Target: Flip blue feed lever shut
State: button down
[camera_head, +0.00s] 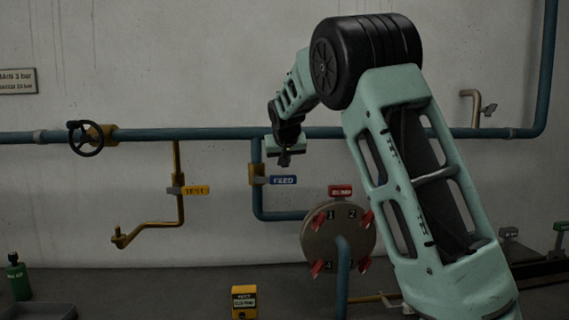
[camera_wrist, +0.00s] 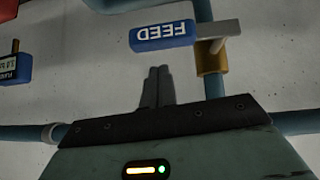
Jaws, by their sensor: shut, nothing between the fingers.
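The blue feed lever (camera_head: 283,180) has a handle marked FEED. It sticks out level to the right of a brass valve body (camera_head: 256,174) on a vertical blue pipe. In the wrist view the feed lever (camera_wrist: 162,36) appears upside down, its grey stem joining the brass valve (camera_wrist: 212,60). My gripper (camera_head: 284,160) is just above the blue handle in the head view. In the wrist view my gripper's fingers (camera_wrist: 158,72) are together and empty, pointing towards the handle with a visible gap in the picture. Contact does not show.
A yellow TEST lever (camera_head: 195,190) hangs on a yellow pipe to the left. A round flange (camera_head: 338,233) with red clamps stands below right. A horizontal blue pipe (camera_head: 200,134) runs behind my gripper. A black handwheel (camera_head: 85,138) is at the left.

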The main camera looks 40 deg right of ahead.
jog(key=d+r+b+v, duration=0.1)
jog(key=b+v, duration=0.1)
jog(key=v, duration=0.9)
jog(key=shift+w+a, duration=0.15)
jog(key=shift+a, duration=0.05)
jog(key=s+a+f+n+g+y, duration=0.1)
jog(key=s+a+f+n+y, duration=0.15)
jog(key=a+f, duration=0.5)
jog(key=s+a+f+n+g+y, duration=0.15)
jog(key=s+a+f, duration=0.25)
jog(key=a, duration=0.7)
jog(key=s+a+f+n+y, duration=0.25)
jog(key=a+f, duration=0.25)
jog(key=a, duration=0.4)
jog(key=s+a+f+n+g, duration=0.1)
jog(key=s+a+f+n, duration=0.1)
jog(key=s, duration=0.7)
jog(key=s+a+f+n+g, duration=0.2)
jog(key=s+a+f+n, duration=0.1)
jog(key=s+a+f, duration=0.2)
jog(key=s+a+f+n+g, duration=0.1)
jog(key=s+f, duration=0.5)
jog(key=s, duration=0.7)
jog(key=a+n, duration=0.1)
jog(key=a, duration=0.1)
jog(key=shift+s+a+f, duration=0.2)
jog(key=shift+a+f, duration=0.15)
jog(key=shift+n+g, duration=0.25)
